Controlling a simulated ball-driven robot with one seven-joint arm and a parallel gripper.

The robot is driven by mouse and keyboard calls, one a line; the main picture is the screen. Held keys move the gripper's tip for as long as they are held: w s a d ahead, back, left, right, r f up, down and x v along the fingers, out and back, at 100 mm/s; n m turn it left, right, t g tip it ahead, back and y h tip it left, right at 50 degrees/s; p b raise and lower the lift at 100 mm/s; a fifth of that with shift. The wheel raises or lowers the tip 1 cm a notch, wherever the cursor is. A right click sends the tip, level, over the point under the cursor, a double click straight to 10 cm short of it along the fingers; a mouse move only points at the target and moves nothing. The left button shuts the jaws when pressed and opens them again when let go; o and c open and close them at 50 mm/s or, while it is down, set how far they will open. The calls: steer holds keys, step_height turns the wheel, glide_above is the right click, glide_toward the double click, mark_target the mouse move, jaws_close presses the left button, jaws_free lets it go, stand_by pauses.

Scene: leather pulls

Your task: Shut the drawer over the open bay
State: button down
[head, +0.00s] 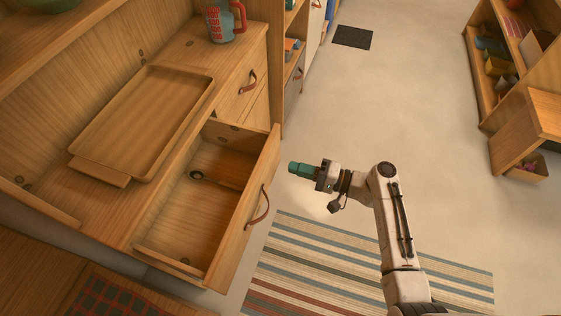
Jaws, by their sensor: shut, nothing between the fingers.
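A wooden drawer (238,242) stands pulled out of the cabinet on the left in the head view. The bay under this drawer is hidden from this angle. My gripper (294,168) has teal fingers, shut and empty. It is to the right of the drawer front's far end, apart from it in the picture, pointing left toward the cabinet.
A wooden tray (150,115) lies on the cabinet top, and a blue-and-red mug (222,22) stands farther back. A closed drawer with a leather pull (248,83) is beyond the open one. A striped rug (300,265) covers floor near the drawer. Shelves (510,75) stand at right; the middle floor is clear.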

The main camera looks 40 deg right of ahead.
mark_target(270, 161)
steer(key=shift+x, duration=2.65)
steer(key=b+x, duration=0.9)
steer(key=x, duration=1.2)
steer(key=shift+w+a+r, duration=0.15)
steer(key=shift+w+a, duration=0.05)
steer(key=shift+w, duration=0.1)
